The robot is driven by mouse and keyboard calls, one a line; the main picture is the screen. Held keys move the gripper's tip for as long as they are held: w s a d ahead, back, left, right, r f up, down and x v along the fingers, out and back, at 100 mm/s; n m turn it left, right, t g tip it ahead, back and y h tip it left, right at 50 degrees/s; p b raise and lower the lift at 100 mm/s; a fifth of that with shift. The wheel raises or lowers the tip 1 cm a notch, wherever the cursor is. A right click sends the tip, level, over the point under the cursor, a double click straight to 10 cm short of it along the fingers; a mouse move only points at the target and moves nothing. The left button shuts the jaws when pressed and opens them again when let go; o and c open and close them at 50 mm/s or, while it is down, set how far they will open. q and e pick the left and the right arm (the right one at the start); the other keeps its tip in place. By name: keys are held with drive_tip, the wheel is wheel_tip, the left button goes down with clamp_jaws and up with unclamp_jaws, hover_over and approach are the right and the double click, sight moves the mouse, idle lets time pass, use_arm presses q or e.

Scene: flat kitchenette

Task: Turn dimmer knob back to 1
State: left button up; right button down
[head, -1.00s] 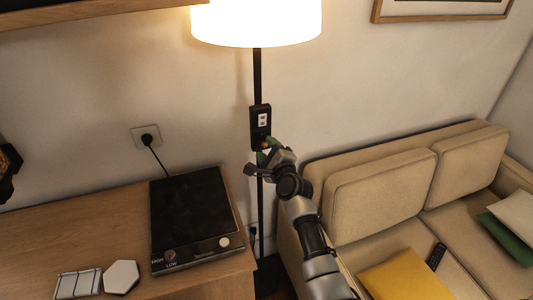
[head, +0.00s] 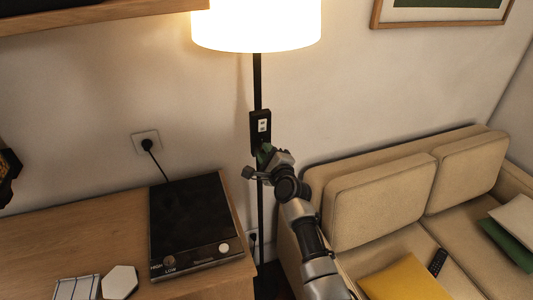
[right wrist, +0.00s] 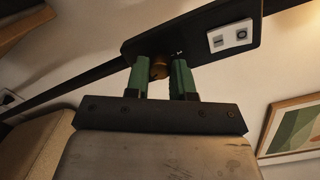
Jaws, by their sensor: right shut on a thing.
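The dimmer is a black box (head: 260,127) on the pole of a lit floor lamp (head: 257,30), with a small white panel on its face. Its brass-coloured knob (right wrist: 160,68) shows in the right wrist view, at the box's lower end. My right gripper (head: 264,154) is at the bottom of the box in the head view. In the right wrist view, its green fingers (right wrist: 161,79) stand on both sides of the knob and are shut on it. Marks around the knob are too small to read.
A wooden counter (head: 90,225) with a black hob (head: 190,225), a hexagonal white tile (head: 119,282) and a striped piece (head: 76,288) is at left. A beige sofa (head: 385,200) with cushions and a remote (head: 438,262) stands at right, close to my right arm.

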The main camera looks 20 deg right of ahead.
drive_tip(key=shift+f+n+h+p, duration=0.1)
drive_tip(key=shift+n+h+p, duration=0.45)
drive_tip(key=shift+n, duration=6.95)
drive_tip(key=shift+n+h+p, duration=0.4)
drive_tip(key=shift+n+h, duration=0.25)
drive_tip(key=shift+n, duration=6.85)
drive_tip(key=c, duration=1)
unclamp_jaws()
drive_tip(key=shift+o, duration=0.2)
